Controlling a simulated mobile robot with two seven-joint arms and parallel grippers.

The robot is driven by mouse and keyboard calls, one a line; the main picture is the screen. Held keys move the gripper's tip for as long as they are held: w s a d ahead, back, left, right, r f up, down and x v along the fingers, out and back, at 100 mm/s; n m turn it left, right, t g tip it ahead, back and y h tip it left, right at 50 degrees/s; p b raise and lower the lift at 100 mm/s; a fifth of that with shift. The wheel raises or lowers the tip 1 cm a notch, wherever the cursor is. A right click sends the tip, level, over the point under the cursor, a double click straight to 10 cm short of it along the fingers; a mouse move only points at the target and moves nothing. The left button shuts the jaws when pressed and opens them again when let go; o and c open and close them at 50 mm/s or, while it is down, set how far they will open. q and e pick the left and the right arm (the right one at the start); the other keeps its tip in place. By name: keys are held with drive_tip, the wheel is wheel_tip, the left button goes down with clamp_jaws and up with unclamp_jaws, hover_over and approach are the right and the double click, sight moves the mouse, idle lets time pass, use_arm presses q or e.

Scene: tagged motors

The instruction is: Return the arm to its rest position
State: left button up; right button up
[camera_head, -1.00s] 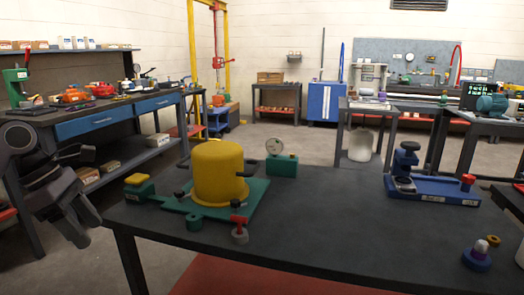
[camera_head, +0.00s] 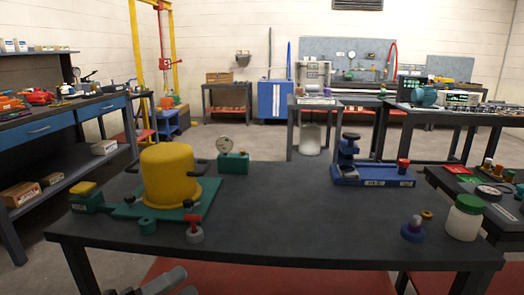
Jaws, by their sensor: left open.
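My left gripper (camera_head: 160,286) shows only in part at the bottom edge of the head view, left of the middle. It is low, in front of the near edge of the dark worktable (camera_head: 290,235), and apart from everything on it. Its fingers look open and hold nothing that I can see. The rest of the left arm is cut off by the frame. My right gripper is not in view.
On the table stand a yellow motor-like drum (camera_head: 167,175) on a green base, a green gauge block (camera_head: 233,162), a blue fixture (camera_head: 372,175) and a white jar with green lid (camera_head: 465,217). The table's front middle is clear.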

use_arm(q)
drive_tip(key=s+a+f+n+t+y, duration=0.2)
drive_tip(key=f+n+y, duration=0.45)
drive_tip(key=n, duration=0.35)
drive_tip(key=s+a+f+n+t+y, duration=0.1)
drive_tip(key=s+a+f+n+y, duration=0.15)
drive_tip(key=f+n+y, duration=0.4)
drive_tip(key=s+f+n+g+y, duration=0.1)
drive_tip(key=s+f+n+g, duration=0.5)
drive_tip(key=s+f+n, duration=0.55)
wheel_tip(320, 180, up, 11)
drive_tip(key=m+p, duration=0.1)
drive_tip(key=p, duration=1.2)
drive_tip(key=shift+s+a+t, duration=0.2)
drive_tip(key=shift+a+t, duration=0.1)
drive_tip(key=shift+t, duration=0.1)
